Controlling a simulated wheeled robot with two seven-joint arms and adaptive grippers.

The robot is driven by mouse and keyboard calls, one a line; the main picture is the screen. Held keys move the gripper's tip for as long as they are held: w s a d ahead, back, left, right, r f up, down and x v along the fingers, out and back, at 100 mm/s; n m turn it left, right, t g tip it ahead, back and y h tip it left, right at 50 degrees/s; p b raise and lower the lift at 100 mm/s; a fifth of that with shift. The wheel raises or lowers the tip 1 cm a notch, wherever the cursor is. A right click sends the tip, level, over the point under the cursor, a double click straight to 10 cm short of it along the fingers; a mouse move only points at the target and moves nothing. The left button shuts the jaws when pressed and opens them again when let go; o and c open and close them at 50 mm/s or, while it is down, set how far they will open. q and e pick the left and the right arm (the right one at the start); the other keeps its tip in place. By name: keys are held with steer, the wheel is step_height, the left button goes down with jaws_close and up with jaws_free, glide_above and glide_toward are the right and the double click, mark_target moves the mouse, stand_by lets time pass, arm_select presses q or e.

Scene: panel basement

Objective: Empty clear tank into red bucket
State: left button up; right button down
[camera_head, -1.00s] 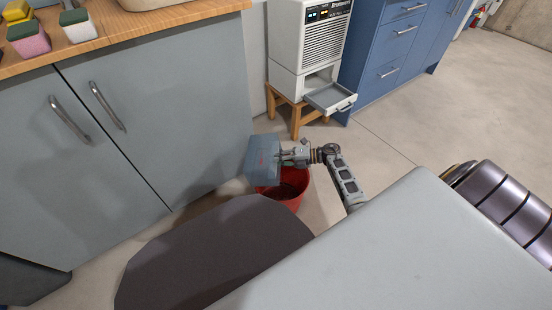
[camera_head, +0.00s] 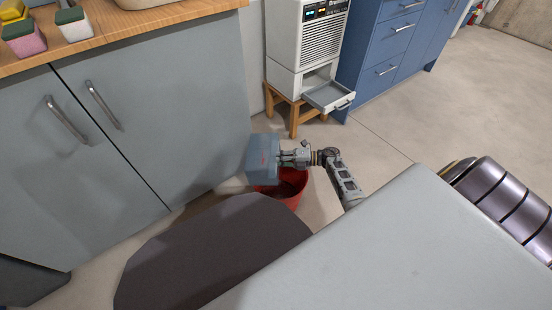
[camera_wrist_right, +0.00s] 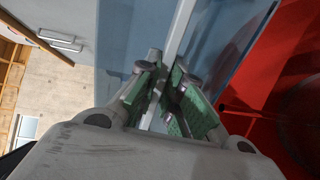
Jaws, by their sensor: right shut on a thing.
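The clear tank (camera_head: 262,158), a bluish see-through box with small red marks, is over the red bucket (camera_head: 292,194), tipped on its side. My right gripper (camera_head: 284,158) is shut on the tank's edge. In the right wrist view, the green-padded fingers (camera_wrist_right: 166,72) pinch a pale rim of the tank (camera_wrist_right: 222,50), with the red bucket (camera_wrist_right: 262,75) to the right. The bucket stands on the floor, its left part hidden behind the tank. I cannot tell whether water is flowing. My left gripper is not in view.
A white dehumidifier (camera_head: 322,45) stands on a wooden stool (camera_head: 294,110) with its lower tray (camera_head: 330,96) pulled out. Grey cabinets (camera_head: 170,115) with a wooden counter (camera_head: 150,20) are left of the bucket. Blue drawers (camera_head: 390,50) stand at the back. Floor (camera_head: 450,110) is clear on the right.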

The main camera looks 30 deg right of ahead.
steer(key=shift+s+d+f+y, duration=0.1)
steer(key=shift+d+f+y, duration=0.1)
steer(key=shift+f+y, duration=0.1)
stand_by(0.4)
steer(key=shift+s+d+f+t+y, duration=0.1)
steer(key=shift+s+d+t+y, duration=0.2)
steer(key=shift+t+y, duration=0.3)
steer(key=shift+s+d+f+t+y, duration=0.15)
steer(key=shift+d+t+y, duration=0.15)
steer(key=shift+t+y, duration=0.3)
steer(key=shift+r, duration=0.2)
stand_by(0.6)
